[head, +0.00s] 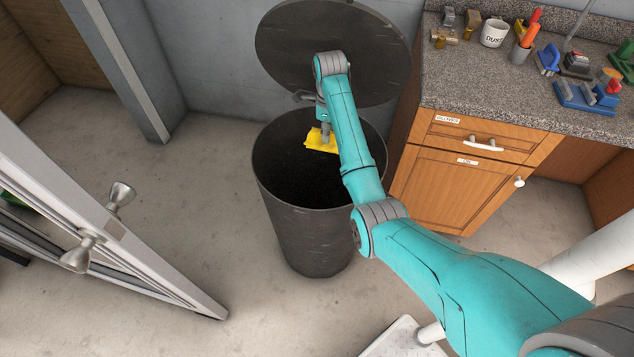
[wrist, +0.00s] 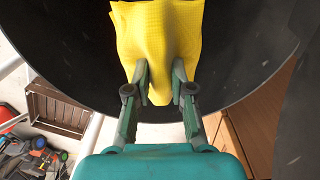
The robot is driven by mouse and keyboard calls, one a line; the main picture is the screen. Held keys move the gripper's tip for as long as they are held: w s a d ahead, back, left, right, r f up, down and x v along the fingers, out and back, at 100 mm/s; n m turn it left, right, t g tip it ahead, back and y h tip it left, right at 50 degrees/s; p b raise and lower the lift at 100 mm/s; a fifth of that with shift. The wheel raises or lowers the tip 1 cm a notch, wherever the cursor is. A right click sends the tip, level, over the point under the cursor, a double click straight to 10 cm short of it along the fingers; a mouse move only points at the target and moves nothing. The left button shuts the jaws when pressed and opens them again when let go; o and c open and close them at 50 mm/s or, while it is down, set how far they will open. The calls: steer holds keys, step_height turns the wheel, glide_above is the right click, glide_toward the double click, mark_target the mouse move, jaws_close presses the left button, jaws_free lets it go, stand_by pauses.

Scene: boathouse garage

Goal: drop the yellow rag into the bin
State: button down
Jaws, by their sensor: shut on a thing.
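The yellow rag (head: 320,140) hangs from my gripper (head: 326,124) over the mouth of the dark bin (head: 305,235). In the wrist view my gripper (wrist: 161,82) is shut on the rag (wrist: 160,35), with the cloth pinched between its two fingertips. The bin's round lid (head: 290,50) stands open behind it, against the wall. The wrist view shows the bin's dark interior (wrist: 70,60) around the rag. The bottom of the bin is too dark to make out.
A wooden cabinet (head: 450,185) with a granite counter (head: 470,85) stands just right of the bin. The counter holds a white mug (head: 494,33) and several tools. A pale door with knobs (head: 120,194) is at the left. The floor (head: 215,190) between door and bin is clear.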

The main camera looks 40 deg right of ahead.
steer(key=shift+f, duration=2.4)
steer(key=c, duration=0.9)
jaws_free()
steer(key=shift+c, duration=0.2)
